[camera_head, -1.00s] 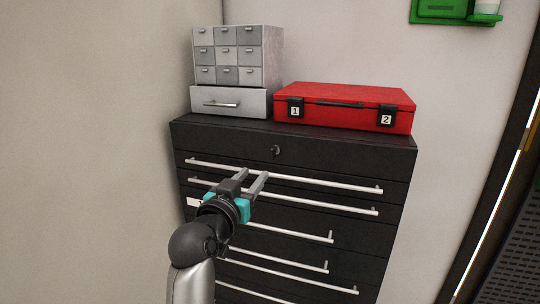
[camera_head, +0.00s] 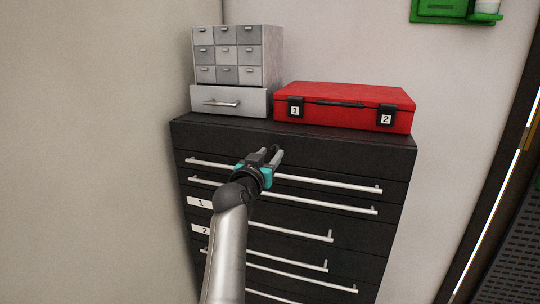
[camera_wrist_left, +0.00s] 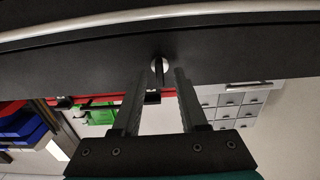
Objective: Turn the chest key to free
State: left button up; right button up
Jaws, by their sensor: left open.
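The black drawer chest (camera_head: 340,155) stands against the wall. Its key (camera_wrist_left: 159,71) sits in a round silver lock in the wrist view, on the chest's top front panel. My left gripper (camera_head: 272,153) is at that panel in the head view and covers most of the lock. In the wrist view the gripper (camera_wrist_left: 159,78) is open, with one finger on each side of the key. Clear gaps show between the key and both fingers. I cannot tell how deep the fingers reach past it. My right gripper is not in view.
A red case (camera_head: 345,106) and a grey cabinet of small drawers (camera_head: 238,55) stand on top of the chest. Long silver drawer handles (camera_head: 330,184) stick out below the lock. A green wall shelf (camera_head: 455,12) hangs at the upper right.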

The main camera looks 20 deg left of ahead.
pick_arm(q)
jog(key=shift+w, duration=0.25)
jog(key=shift+c, duration=0.2)
grip_shut()
dwell(0.4)
